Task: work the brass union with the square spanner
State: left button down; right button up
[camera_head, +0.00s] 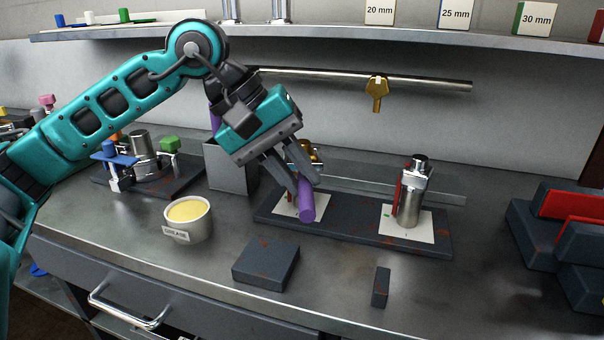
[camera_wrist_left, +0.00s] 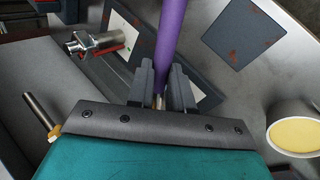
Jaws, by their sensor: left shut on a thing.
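My left gripper (camera_head: 305,183) is shut on a purple bar-shaped tool (camera_head: 307,205), perhaps the square spanner. It holds the tool above the left end of a dark base plate (camera_head: 350,235). In the left wrist view the purple shaft (camera_wrist_left: 170,38) runs up from between the jaws; its other end is hidden, so its shape cannot be told. A brass part (camera_head: 314,153), likely the brass union, shows just behind the fingers, mostly covered. I cannot tell whether the tool touches it. A steel fitting (camera_head: 410,198) with a red lever stands upright at the plate's right. My right gripper is out of view.
A grease tub (camera_head: 187,219) and a dark block (camera_head: 266,264) stand in front. A grey bin (camera_head: 230,168) is behind the left arm. A small block (camera_head: 380,287) lies front right. Dark-and-red blocks (camera_head: 560,235) sit far right. A brass key-shaped piece (camera_head: 377,92) hangs from the rail.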

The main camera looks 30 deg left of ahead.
pick_arm(q)
jog(key=a+m+g+h, duration=0.1)
jog(key=a+m+g, duration=0.3)
jog(key=a+m, duration=0.2)
jog(key=shift+s+m+g+b, duration=0.4)
jog(key=shift+m, duration=0.7)
dwell(0.6)
dwell(0.4)
jog(key=shift+d+n+t+b, duration=0.1)
jog(key=shift+n+t+b, duration=0.2)
jog(key=shift+n+b, duration=0.1)
notch_tip(320, 180, up, 7)
jog(key=p, duration=0.5)
dwell(0.6)
dwell(0.5)
